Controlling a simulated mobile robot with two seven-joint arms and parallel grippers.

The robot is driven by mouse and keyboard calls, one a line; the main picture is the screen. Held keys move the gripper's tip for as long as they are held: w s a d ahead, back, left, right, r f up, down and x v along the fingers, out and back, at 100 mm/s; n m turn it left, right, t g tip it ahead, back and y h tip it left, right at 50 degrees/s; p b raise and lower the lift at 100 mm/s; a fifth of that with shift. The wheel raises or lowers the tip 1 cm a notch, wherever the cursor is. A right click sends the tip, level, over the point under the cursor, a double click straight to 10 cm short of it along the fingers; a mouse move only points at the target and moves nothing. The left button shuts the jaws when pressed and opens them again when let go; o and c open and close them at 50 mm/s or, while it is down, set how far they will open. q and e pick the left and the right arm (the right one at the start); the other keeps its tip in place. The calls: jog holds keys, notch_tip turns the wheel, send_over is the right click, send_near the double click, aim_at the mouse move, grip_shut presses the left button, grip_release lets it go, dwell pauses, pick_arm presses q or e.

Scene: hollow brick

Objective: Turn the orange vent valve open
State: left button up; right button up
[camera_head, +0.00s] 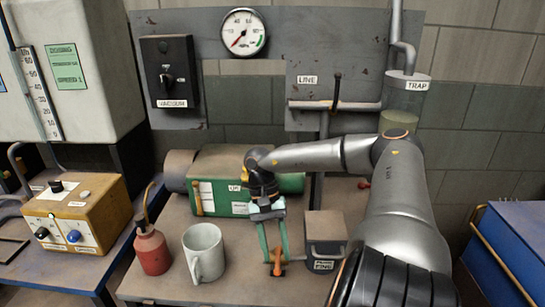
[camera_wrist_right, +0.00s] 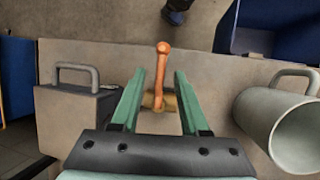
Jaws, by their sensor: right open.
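The orange vent valve (camera_head: 277,263) is near the bench's front edge, between the white mug and the small pump box. In the right wrist view its orange lever (camera_wrist_right: 161,68) points up the picture from a brass body (camera_wrist_right: 160,101). My right gripper (camera_head: 276,255) reaches down over the valve with its green fingers open. In the wrist view the fingers (camera_wrist_right: 157,76) stand on either side of the lever and body, with a visible gap on both sides. No contact shows. My left gripper is in neither view.
The grey pump box (camera_head: 325,240) stands right of the valve, the mug (camera_head: 203,252) left, with a red oil can (camera_head: 152,251) beyond it. A green motor (camera_head: 220,170) lies behind. Gauge (camera_head: 243,32), vacuum switch (camera_head: 168,72) and line valve (camera_head: 335,95) are on the wall.

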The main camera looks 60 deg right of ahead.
jog(key=p+v, duration=0.4)
jog(key=v, duration=0.7)
jog(key=shift+d+r+p, duration=0.15)
jog(key=shift+r+p, duration=0.15)
jog(key=shift+r, duration=0.05)
dwell(0.3)
